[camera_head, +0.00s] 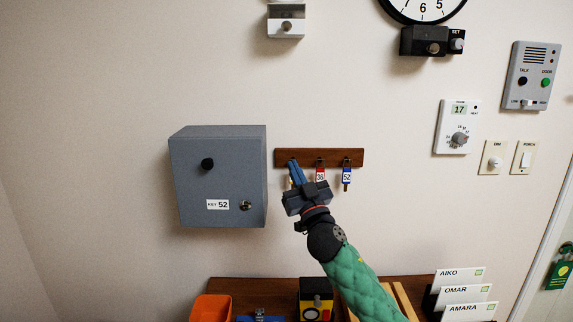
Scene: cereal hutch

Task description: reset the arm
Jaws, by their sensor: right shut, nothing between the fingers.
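My right arm, in a green quilted sleeve, reaches up from the bottom of the head view. Its gripper (297,174) is shut and empty, with its blue fingers in front of the left part of the wooden key rack (339,158). A tag hanging there is mostly hidden behind the fingers. A red tag marked 36 (320,175) and a blue tag marked 52 (346,174) hang to the right of the gripper. My left gripper is not in view.
A grey wall box (190,190) labelled KEY 52 is left of the gripper. Below are an orange bin (211,308), a black and yellow box (316,290) and name cards (461,274). A thermostat (457,127) and intercom (532,75) are on the right wall.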

